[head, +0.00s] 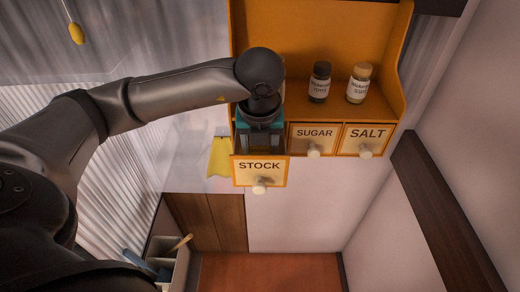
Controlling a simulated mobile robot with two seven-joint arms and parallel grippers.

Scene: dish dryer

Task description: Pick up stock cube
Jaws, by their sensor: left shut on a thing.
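The drawer labelled STOCK (260,168) is pulled out of an orange wall shelf. My left gripper (259,148) comes down from above into this open drawer, behind its front panel. Its fingertips and what they hold are mostly hidden by the gripper body and the drawer front. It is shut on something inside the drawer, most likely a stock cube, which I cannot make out. My right gripper is not in view.
The SUGAR drawer (314,139) and SALT drawer (366,139) are closed beside it. Two spice jars, one dark (319,82) and one light (359,83), stand on the orange shelf (390,110) above. A yellow cloth (219,158) hangs at left. A dark rail (445,215) runs along the right wall.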

